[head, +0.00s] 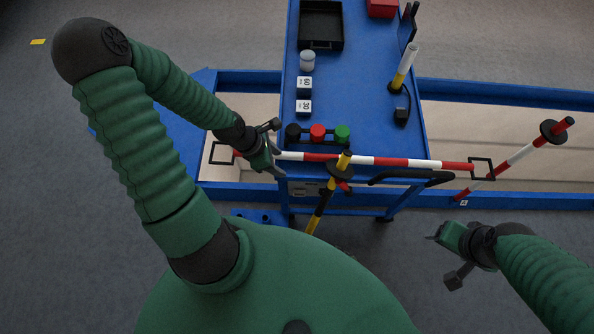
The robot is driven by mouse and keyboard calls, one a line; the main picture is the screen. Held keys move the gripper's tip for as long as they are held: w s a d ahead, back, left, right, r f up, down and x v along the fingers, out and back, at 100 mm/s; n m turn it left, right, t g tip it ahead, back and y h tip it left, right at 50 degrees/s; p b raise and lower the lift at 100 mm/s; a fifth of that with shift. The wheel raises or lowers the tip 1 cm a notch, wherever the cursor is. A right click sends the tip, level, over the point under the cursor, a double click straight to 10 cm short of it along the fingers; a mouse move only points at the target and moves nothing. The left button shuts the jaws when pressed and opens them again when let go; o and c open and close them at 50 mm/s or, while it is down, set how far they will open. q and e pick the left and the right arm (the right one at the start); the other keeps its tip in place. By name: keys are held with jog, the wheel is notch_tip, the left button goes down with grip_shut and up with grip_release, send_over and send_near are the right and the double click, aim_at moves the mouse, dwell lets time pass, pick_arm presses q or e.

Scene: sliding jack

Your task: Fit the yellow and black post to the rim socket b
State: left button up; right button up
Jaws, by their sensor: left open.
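The yellow and black post (317,212) stands tilted at the near edge of the blue table, with a black collar near its top. A red and white bar (385,161) runs crosswise close to the post's upper part; I cannot tell whether they touch. My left gripper (277,170) is open, left of the post and close by the bar's left part, with nothing seen held. My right gripper (432,238) is at the lower right, apart from the post; its jaws are too small to read. A label A (464,203) marks the blue rim (540,200). I cannot make out socket b.
The blue table (350,105) carries a black tray (320,27), several buttons (317,132), two number blocks (304,97) and a yellow and white post (403,70). A red and white post (515,157) leans at the right. A black handle (410,176) lines the table's near edge.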

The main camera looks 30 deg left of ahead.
pick_arm(q)
jog(key=b+x, duration=0.2)
jog(key=x, duration=1.2)
jog(key=shift+b, duration=0.4)
jog(key=shift+w+d+r, duration=0.15)
jog(key=shift+d, duration=0.1)
jog(key=shift+c, duration=0.8)
jog(key=shift+d+r, duration=0.2)
jog(key=shift+d, duration=0.5)
jog(key=c, duration=0.5)
jog(key=shift+d, duration=0.15)
jog(key=shift+c, duration=2.3)
jog(key=shift+a+f, duration=0.15)
jog(key=shift+a, duration=0.65)
grip_shut()
jog(key=shift+d, duration=0.2)
jog(key=o, duration=0.7)
grip_release()
jog(key=shift+d, duration=0.25)
jog(key=o, duration=0.4)
jog(key=shift+a, duration=0.15)
pick_arm(e)
jog(key=f, duration=0.1)
jog(key=d+f, duration=0.1)
jog(key=f, duration=0.2)
jog(key=shift+w+d, duration=0.2)
jog(key=shift+d, duration=0.05)
